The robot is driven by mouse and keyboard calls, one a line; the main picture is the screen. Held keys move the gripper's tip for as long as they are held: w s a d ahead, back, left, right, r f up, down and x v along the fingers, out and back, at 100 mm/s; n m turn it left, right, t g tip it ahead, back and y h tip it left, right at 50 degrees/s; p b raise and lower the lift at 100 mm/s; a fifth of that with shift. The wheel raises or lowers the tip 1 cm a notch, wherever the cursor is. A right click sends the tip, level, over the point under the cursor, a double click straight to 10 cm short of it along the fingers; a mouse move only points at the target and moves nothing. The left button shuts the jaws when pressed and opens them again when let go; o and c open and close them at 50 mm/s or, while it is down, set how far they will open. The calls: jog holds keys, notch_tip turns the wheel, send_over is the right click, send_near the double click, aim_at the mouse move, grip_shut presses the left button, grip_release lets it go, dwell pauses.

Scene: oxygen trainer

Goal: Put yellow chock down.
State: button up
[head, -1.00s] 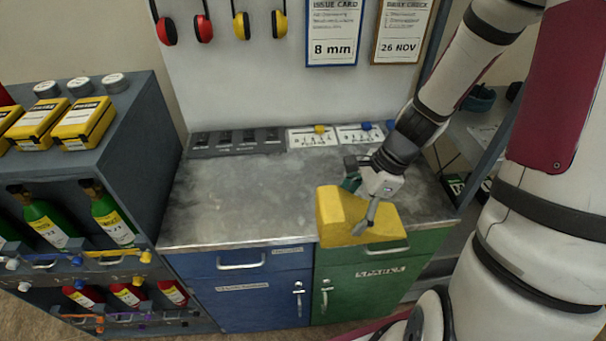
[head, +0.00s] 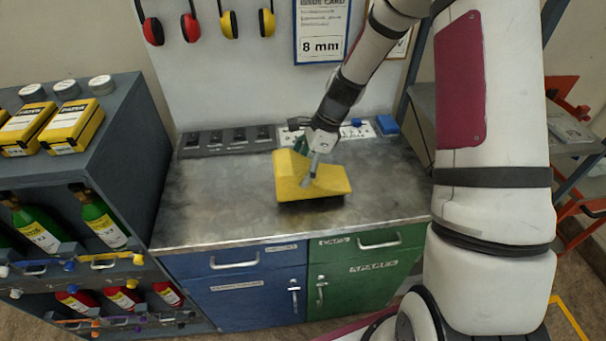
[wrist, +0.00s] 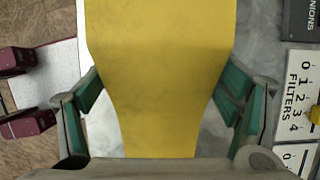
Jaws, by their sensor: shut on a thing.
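The yellow chock (head: 318,184) is a wedge-like block over the middle of the grey metal worktop (head: 215,205). My gripper (head: 310,165) is shut on it from above, with one finger showing across its near side. In the wrist view the yellow chock (wrist: 160,75) fills the middle, between the green pads of my gripper (wrist: 165,100). A dark shadow lies right under the chock in the head view. I cannot tell whether its underside touches the worktop.
A shelf unit (head: 135,115) with yellow cases and bottles stands at the left. The worktop's left and front are clear.

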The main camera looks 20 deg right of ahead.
jog(key=shift+f+p, duration=0.35)
jog(key=shift+f, duration=1.2)
jog(key=o, duration=1.6)
jog(key=shift+f, duration=0.15)
